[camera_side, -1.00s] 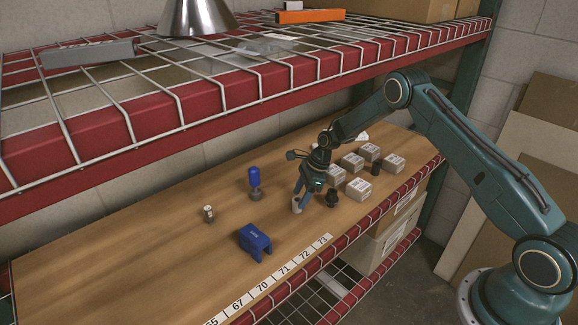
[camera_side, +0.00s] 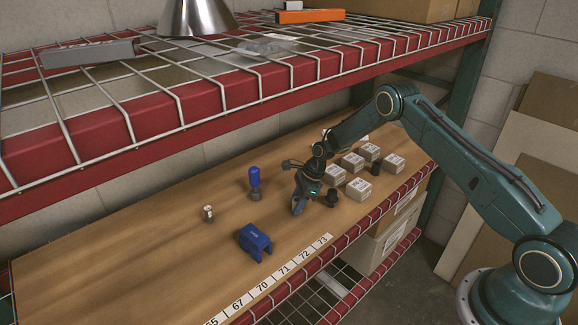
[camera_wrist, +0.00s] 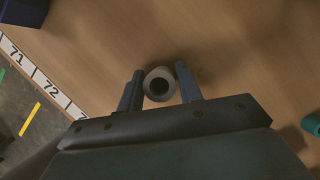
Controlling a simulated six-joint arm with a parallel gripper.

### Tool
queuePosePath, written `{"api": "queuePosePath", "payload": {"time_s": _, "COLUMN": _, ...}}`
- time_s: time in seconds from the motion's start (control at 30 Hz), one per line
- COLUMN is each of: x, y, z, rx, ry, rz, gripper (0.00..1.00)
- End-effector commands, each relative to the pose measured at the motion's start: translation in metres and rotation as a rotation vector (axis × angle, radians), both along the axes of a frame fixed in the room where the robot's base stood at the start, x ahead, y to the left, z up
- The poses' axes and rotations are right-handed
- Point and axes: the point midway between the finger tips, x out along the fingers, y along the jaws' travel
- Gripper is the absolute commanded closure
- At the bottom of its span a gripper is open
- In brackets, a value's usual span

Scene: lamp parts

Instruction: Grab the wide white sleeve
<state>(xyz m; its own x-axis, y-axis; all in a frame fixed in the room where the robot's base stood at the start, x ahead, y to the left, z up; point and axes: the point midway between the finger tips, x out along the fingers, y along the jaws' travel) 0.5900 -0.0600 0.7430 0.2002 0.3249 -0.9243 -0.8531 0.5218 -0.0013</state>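The wide white sleeve (camera_wrist: 159,84) is a short, pale round tube with a dark bore. It stands upright on the wooden shelf board, and I look down into it in the wrist view. My gripper (camera_wrist: 159,72) is down around it, one finger on each side. The fingers look open, with only a narrow gap to the sleeve wall; I cannot tell whether either touches. In the side view my gripper (camera_side: 299,208) is low over the board, and its fingers mostly hide the sleeve.
A dark knob-like part (camera_side: 332,197) stands close right of my gripper, with several white boxes (camera_side: 358,188) behind. A blue-topped part (camera_side: 254,182), a small white cylinder (camera_side: 208,213) and a blue block (camera_side: 255,242) are to the left. The wire shelf (camera_side: 200,95) hangs above.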

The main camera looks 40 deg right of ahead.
Motion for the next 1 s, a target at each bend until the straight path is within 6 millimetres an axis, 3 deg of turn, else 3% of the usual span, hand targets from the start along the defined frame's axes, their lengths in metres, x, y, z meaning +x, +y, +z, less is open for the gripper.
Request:
{"api": "queuePosePath", "payload": {"time_s": 0.03, "x": 0.000, "y": 0.000, "z": 0.000, "rx": 0.000, "ry": 0.000, "rz": 0.000, "gripper": 0.74}}
{"api": "queuePosePath", "payload": {"time_s": 0.13, "x": 0.000, "y": 0.000, "z": 0.000, "rx": 0.000, "ry": 0.000, "rz": 0.000, "gripper": 0.93}}
{"api": "queuePosePath", "payload": {"time_s": 0.57, "x": 0.000, "y": 0.000, "z": 0.004, "rx": 0.000, "ry": -0.002, "rz": 0.001, "gripper": 0.93}}
{"api": "queuePosePath", "payload": {"time_s": 0.9, "x": 0.001, "y": 0.000, "z": 0.038, "rx": 0.002, "ry": -0.003, "rz": 0.001, "gripper": 0.93}}
{"api": "queuePosePath", "payload": {"time_s": 1.0, "x": -0.010, "y": 0.000, "z": 0.035, "rx": 0.003, "ry": 0.003, "rz": 0.001, "gripper": 0.93}}
